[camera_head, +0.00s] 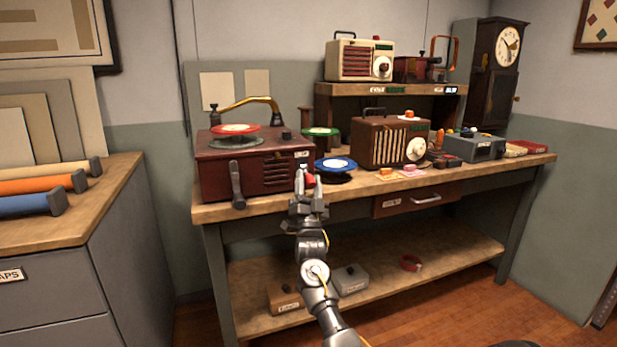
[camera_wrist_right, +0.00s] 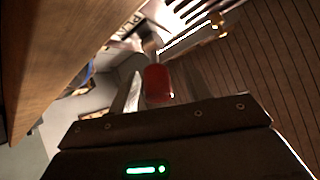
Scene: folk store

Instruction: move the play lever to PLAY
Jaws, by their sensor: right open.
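The dark red record player (camera_head: 250,165) stands at the left end of the wooden workbench. Its play lever has a red knob (camera_head: 309,180) at the player's right front corner. My right gripper (camera_head: 310,190) is open at this knob, its fingers pointing up and away from me. In the right wrist view the red knob (camera_wrist_right: 158,84) sits just beyond the palm, between the fingers as far as I can see. Contact cannot be told. A partly visible printed label (camera_wrist_right: 126,24) is near the lever. The lever's exact setting is hard to tell. My left gripper is not in view.
A blue record (camera_head: 336,165) lies on a stand right of the gripper. A brown radio (camera_head: 390,142) stands farther right. A second, grey lever (camera_head: 237,184) is on the player's left front. The lower shelf (camera_head: 395,262) holds small boxes. Floor in front is clear.

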